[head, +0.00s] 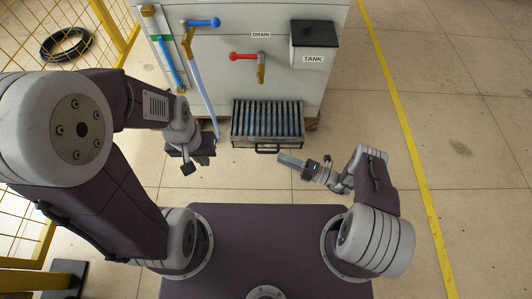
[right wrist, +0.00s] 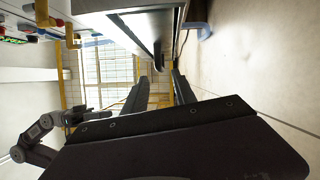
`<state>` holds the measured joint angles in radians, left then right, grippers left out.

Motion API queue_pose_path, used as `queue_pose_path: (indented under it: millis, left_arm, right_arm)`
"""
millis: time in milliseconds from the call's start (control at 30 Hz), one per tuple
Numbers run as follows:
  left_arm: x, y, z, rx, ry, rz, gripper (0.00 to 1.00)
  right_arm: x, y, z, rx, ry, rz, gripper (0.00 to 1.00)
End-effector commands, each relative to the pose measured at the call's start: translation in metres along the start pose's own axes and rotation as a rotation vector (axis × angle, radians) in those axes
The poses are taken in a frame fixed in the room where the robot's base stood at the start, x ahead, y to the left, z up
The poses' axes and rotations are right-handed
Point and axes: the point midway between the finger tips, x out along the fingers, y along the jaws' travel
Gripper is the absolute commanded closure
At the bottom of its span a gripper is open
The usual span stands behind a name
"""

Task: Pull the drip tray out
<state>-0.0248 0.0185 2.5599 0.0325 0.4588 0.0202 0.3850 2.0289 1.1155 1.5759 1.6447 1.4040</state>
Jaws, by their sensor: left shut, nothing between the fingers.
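The drip tray (head: 267,136) sits low at the front of the white cabinet. It has a dark slatted grate with bluish gaps and a dark bar handle (head: 267,151) on its front. My right gripper (head: 283,158) is just right of the handle, apart from it as far as I can tell, and points left toward it. In the right wrist view its two dark fingers (right wrist: 164,80) stand apart with nothing visible between them. My left gripper (head: 208,154) is shut and empty, left of the tray.
The cabinet (head: 225,75) carries a blue-handled valve (head: 203,22), a red-handled drain valve (head: 245,57) and a black-topped tank box (head: 313,42). A yellow fence (head: 110,25) stands at the left. Tiled floor (head: 245,180) is clear between the tray and my base.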

Motion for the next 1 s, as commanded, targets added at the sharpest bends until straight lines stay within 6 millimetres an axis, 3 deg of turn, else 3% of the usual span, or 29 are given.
queue_pose_path:
  millis: [200,333,700,833,1000]
  left_arm:
    - [0.013,0.000,0.002,0.000,0.000,0.000,1.00]
    - [0.019,0.000,0.002,0.000,0.000,0.000,1.00]
    - [0.020,0.000,0.002,0.000,-0.001,0.000,1.00]
    - [0.020,0.000,0.002,0.000,-0.001,0.000,1.00]
    - [0.020,0.000,0.002,0.000,-0.001,0.000,1.00]
  right_arm:
    - [0.047,-0.003,-0.003,0.001,0.009,0.000,0.67]
    - [0.068,-0.003,-0.003,0.000,0.007,-0.001,0.67]
    - [0.079,0.000,-0.002,-0.001,0.003,-0.002,0.67]
    - [0.079,0.000,-0.002,-0.001,0.004,-0.002,1.00]
    - [0.079,0.000,-0.002,-0.001,0.004,-0.001,1.00]
